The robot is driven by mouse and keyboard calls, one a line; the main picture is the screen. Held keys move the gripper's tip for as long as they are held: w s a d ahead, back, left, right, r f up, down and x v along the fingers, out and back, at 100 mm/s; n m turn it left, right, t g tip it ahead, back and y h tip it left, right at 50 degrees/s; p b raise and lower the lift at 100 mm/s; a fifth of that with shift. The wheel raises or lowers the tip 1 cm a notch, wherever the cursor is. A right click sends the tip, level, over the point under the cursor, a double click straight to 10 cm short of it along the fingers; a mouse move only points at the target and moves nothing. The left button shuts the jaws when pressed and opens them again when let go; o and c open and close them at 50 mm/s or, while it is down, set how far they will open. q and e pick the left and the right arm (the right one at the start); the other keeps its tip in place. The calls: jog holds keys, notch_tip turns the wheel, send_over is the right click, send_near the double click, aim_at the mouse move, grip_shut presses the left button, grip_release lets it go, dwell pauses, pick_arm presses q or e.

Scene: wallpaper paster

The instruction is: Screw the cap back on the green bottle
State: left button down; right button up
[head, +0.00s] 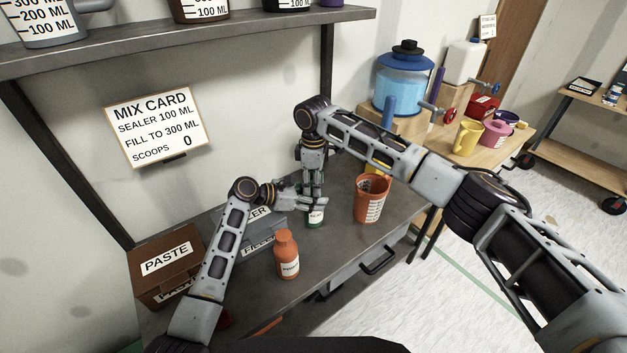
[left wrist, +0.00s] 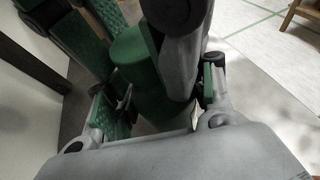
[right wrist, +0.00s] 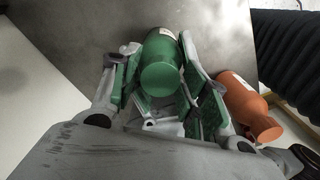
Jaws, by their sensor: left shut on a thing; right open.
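The green bottle (head: 314,216) stands on the grey bench, mostly hidden by my grippers in the head view. My left gripper (head: 318,203) is shut on its body; the green body (left wrist: 158,102) shows between the left fingers. A flat-topped green cap (right wrist: 160,78) appears to sit on the bottle's top in the right wrist view. I cannot tell how tightly it sits. My right gripper (right wrist: 165,88) points down from above, open, with its fingers on either side of the cap.
An orange bottle (head: 287,256) stands close in front. An orange measuring cup (head: 372,199) stands to the right. A brown PASTE box (head: 165,262) and a grey box (head: 245,237) sit at the left. A shelf (head: 200,42) overhangs the back.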

jog(key=shift+c, duration=0.4)
jog(key=c, duration=0.8)
jog(key=shift+m, duration=1.7)
jog(key=o, duration=1.1)
jog(key=shift+o, duration=0.2)
